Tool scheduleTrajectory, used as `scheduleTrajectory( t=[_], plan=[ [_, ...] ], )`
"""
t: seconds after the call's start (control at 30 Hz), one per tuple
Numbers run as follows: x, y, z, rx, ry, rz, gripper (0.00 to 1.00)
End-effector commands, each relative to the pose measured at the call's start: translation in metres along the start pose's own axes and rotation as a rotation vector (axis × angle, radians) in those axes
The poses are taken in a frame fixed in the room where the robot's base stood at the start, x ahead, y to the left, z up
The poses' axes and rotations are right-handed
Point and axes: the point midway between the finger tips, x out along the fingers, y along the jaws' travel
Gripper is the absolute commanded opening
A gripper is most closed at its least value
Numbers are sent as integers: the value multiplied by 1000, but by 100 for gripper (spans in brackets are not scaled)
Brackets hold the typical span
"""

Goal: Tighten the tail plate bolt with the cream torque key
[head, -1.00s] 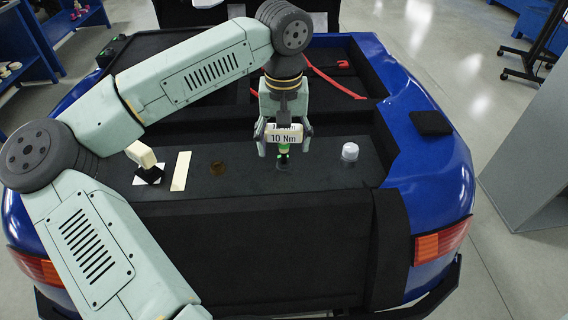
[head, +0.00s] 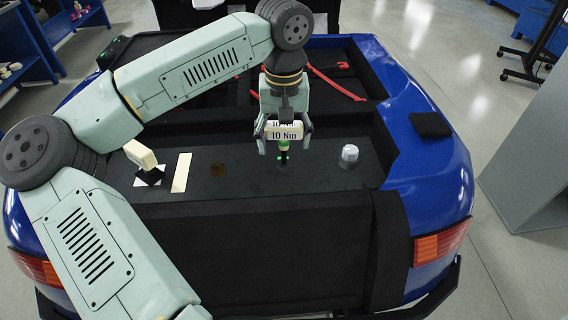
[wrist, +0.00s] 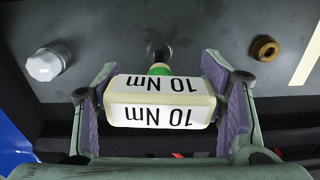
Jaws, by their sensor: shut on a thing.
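My gripper (head: 283,145) is shut on a cream torque key (head: 284,135) marked "10 Nm", with a green collar below the handle. The wrist view shows the cream handle (wrist: 160,101) between both fingers. The key points down at the dark plate, over a dark round fitting (wrist: 159,50) in the middle. Whether its tip touches that fitting is hidden. A pale hex-shaped cap (head: 349,154) stands on the plate to the right, and a brass-coloured round fitting (head: 218,167) is to the left. I cannot tell which of them is named the tail plate bolt.
A second cream-handled tool (head: 140,153) with a black block stands at the left of the plate, beside a cream strip (head: 182,172). A red strap (head: 335,84) lies in the bay behind. A black pad (head: 431,124) rests on the blue body at right.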

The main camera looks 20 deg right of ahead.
Motion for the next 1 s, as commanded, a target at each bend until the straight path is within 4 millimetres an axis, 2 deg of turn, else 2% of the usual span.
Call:
scheduleTrajectory(
  t=[0.47, 0.87, 1.0],
  plan=[
    [-16, 0, 0, 1, 0, 1, 2],
    [-18, 0, 0, 0, 0, 1, 2],
    [-25, 0, -1, 0, 1, 1, 2]
  ],
)
